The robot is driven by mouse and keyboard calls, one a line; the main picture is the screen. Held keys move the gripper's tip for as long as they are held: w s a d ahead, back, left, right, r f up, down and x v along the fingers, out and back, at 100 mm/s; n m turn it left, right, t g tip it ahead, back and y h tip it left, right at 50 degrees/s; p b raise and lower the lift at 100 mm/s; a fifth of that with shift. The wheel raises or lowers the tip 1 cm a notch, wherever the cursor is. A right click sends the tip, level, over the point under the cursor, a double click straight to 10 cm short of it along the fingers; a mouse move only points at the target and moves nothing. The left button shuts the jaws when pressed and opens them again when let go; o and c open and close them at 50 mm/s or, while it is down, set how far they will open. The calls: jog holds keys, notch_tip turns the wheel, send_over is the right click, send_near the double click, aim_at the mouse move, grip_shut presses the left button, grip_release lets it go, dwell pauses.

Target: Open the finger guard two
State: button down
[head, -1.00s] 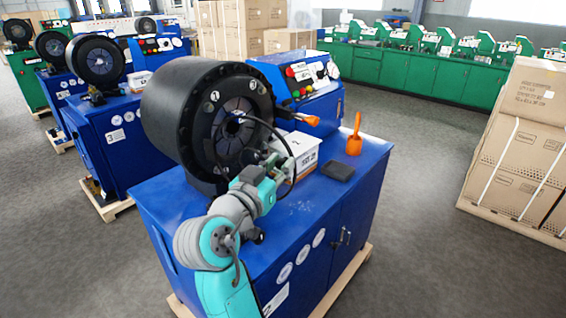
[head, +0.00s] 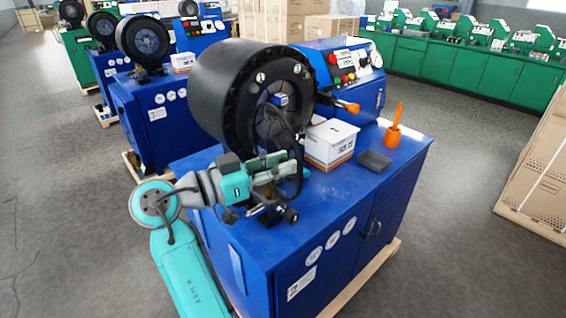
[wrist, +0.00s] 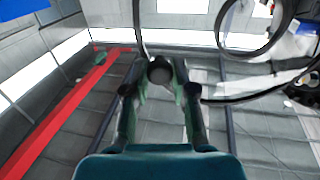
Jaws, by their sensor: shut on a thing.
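The crimper marked 2 is a blue cabinet (head: 240,262) with a big black round head (head: 228,92). Its die opening (head: 272,122) faces front, with a small blue block (head: 281,99) at the upper part. My gripper (head: 292,160) is in front of the head's lower right side, left of the white box. In the wrist view my gripper (wrist: 159,75) has its fingertips closed on a round dark grey knob (wrist: 159,72). I cannot make out the finger guard's outline clearly; the arm and a black cable cover part of that area.
On the cabinet top are a white box (head: 331,142), a dark tray (head: 374,161) and an orange tool in its holder (head: 392,134). A control panel (head: 342,66) stands behind. More crimpers are at the left. Cartons (head: 541,170) stand at the right. The floor at left is clear.

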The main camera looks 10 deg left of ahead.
jog(key=shift+f, duration=0.1)
jog(key=c, duration=1)
grip_release()
jog(key=shift+o, duration=0.2)
jog(key=v, duration=1.2)
